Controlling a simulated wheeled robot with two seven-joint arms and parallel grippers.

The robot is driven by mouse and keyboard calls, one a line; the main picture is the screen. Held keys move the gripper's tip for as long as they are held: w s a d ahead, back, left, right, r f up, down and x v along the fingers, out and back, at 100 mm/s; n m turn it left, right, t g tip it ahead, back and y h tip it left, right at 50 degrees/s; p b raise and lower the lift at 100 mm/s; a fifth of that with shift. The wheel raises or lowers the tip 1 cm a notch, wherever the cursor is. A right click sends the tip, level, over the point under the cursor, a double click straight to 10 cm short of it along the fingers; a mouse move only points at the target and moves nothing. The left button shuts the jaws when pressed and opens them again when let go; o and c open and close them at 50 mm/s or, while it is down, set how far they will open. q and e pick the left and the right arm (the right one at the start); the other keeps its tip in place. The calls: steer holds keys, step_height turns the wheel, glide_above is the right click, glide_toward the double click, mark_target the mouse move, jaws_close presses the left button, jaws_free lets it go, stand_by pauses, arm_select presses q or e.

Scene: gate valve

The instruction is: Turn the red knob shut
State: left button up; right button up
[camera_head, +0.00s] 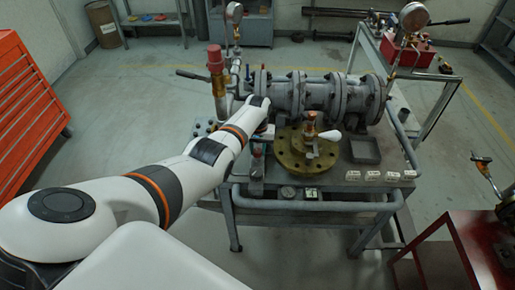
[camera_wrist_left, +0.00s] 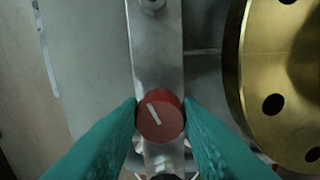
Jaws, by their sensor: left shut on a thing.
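The red knob (camera_wrist_left: 157,122) is round, with a white line on its face that slants from upper left to lower right. It sits on a grey metal bar in the left wrist view. My left gripper (camera_wrist_left: 160,110) has its teal fingers on both sides of the knob, shut on it. In the head view my left arm reaches to the left part of the grey workbench (camera_head: 330,196), and its wrist hides most of the grip. My right gripper is not in view.
A round brass flange (camera_head: 290,158) lies close to the right of the knob; it also shows in the left wrist view (camera_wrist_left: 250,95). A grey pipe assembly (camera_head: 318,96) runs behind. A red-topped valve (camera_head: 215,62) stands at the back left. A shallow tray (camera_head: 364,150) sits farther right.

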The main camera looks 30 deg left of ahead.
mark_target(258, 150)
arm_select(q)
steer(key=shift+m, duration=2.3)
steer(key=o, duration=1)
steer(key=shift+c, duration=0.2)
steer(key=shift+r, duration=0.1)
steer(key=shift+r, duration=0.4)
step_height(258, 150, up, 3)
steer(key=shift+f+p, duration=0.1)
steer(key=shift+p, duration=0.75)
step_height(258, 150, up, 8)
